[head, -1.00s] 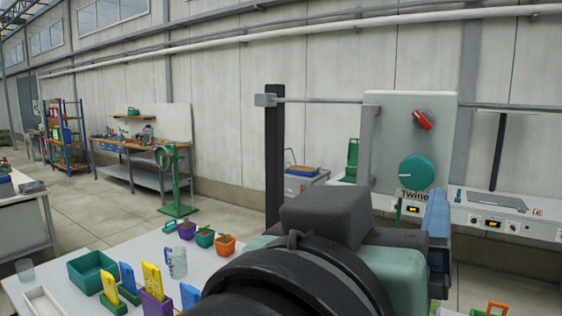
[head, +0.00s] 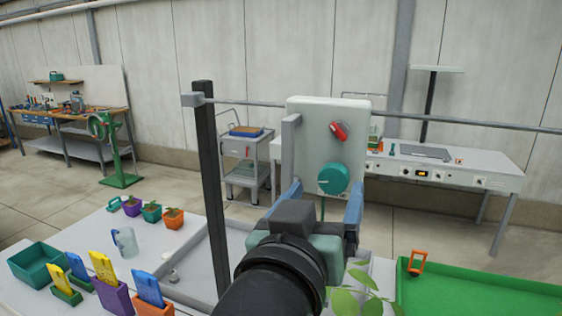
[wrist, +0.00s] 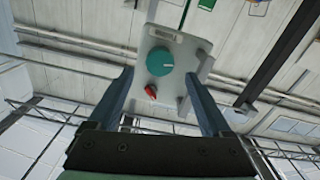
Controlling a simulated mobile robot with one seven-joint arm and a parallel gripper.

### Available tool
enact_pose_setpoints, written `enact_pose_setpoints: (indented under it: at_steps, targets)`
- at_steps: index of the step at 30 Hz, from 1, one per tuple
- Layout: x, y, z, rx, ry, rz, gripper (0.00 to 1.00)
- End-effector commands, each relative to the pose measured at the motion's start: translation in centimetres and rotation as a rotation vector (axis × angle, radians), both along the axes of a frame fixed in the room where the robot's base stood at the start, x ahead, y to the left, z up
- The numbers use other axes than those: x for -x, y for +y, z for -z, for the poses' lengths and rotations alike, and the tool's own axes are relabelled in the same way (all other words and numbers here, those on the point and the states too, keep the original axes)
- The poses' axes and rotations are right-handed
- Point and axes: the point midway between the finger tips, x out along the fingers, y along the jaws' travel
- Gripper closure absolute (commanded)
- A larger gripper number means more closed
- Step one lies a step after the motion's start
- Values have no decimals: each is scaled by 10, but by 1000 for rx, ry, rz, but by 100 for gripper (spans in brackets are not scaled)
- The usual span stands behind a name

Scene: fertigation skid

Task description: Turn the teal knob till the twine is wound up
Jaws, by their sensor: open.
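The teal knob (head: 333,178) is round with a pale pointer line and sits low on a pale upright panel (head: 310,118). In the wrist view the panel appears upside down, with the teal knob (wrist: 159,61) between my fingers in the picture. A green twine (head: 323,208) hangs below the panel; its end is hidden behind my gripper. My gripper (head: 322,203) has two blue fingers spread apart and empty. It is in front of the panel, apart from the knob. It also shows in the wrist view (wrist: 161,76).
A red knob (head: 337,131) sits above the teal one. A dark post (head: 210,190) stands left of my gripper, and a thin rail (head: 245,103) runs from it to the panel. Potted seedlings (head: 151,212) and a clear jug (head: 125,243) stand at left. A green tray (head: 480,295) lies at right.

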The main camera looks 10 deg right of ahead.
Motion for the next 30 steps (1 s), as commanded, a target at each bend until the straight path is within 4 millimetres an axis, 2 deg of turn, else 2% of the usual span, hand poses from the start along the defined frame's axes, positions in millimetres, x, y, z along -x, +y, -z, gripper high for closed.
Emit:
enact_pose_setpoints:
  at_steps: [4,9,20,30]
  targets:
    - [-21,-15,-3,0,2,2,17]
    - [-34,-23,-1,0,1,2,17]
    - [-37,-25,0,1,-2,0,17]
    - [-37,-25,0,1,-1,0,78]
